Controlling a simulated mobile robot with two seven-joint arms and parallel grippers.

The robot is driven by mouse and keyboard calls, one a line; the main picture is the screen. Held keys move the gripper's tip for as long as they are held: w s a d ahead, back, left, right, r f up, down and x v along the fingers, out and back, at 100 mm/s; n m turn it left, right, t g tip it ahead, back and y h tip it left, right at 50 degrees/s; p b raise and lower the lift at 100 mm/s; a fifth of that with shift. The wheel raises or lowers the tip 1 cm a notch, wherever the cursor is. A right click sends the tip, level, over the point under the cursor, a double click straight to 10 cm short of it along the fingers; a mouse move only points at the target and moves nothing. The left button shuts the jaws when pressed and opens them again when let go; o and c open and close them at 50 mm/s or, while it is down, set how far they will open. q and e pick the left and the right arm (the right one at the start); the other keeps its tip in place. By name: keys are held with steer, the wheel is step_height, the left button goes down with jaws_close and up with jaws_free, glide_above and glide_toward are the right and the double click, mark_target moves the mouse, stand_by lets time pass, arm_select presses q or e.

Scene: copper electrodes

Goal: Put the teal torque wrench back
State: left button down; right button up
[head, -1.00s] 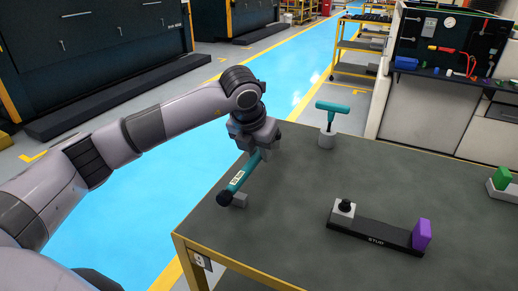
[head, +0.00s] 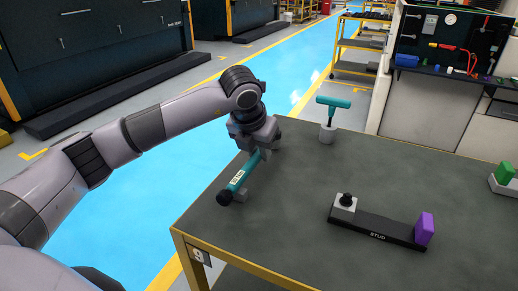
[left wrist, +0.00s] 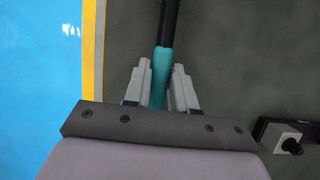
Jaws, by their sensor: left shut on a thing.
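The teal torque wrench (head: 239,179) has a black end and a pale label, and lies slanted near the table's left edge. In the head view a small grey block shows under its black end. My left gripper (head: 262,152) is shut on the wrench at its far end. In the left wrist view the two grey fingers (left wrist: 160,85) sit on either side of the teal shaft (left wrist: 161,65), with its black part running up out of the picture. Whether the wrench rests on a support under the gripper is hidden. My right gripper is not in view.
A black base marked STUD (head: 378,232) carries a grey block with a black knob and a purple block (head: 425,229). The middle of the table is clear.

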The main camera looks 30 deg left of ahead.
arm_select(q)
steer(key=shift+f, duration=0.25)
steer(key=shift+c, duration=1.8)
jaws_free()
steer(key=shift+r, duration=0.1)
steer(key=shift+p+v, duration=1.5)
steer(key=shift+v, duration=1.4)
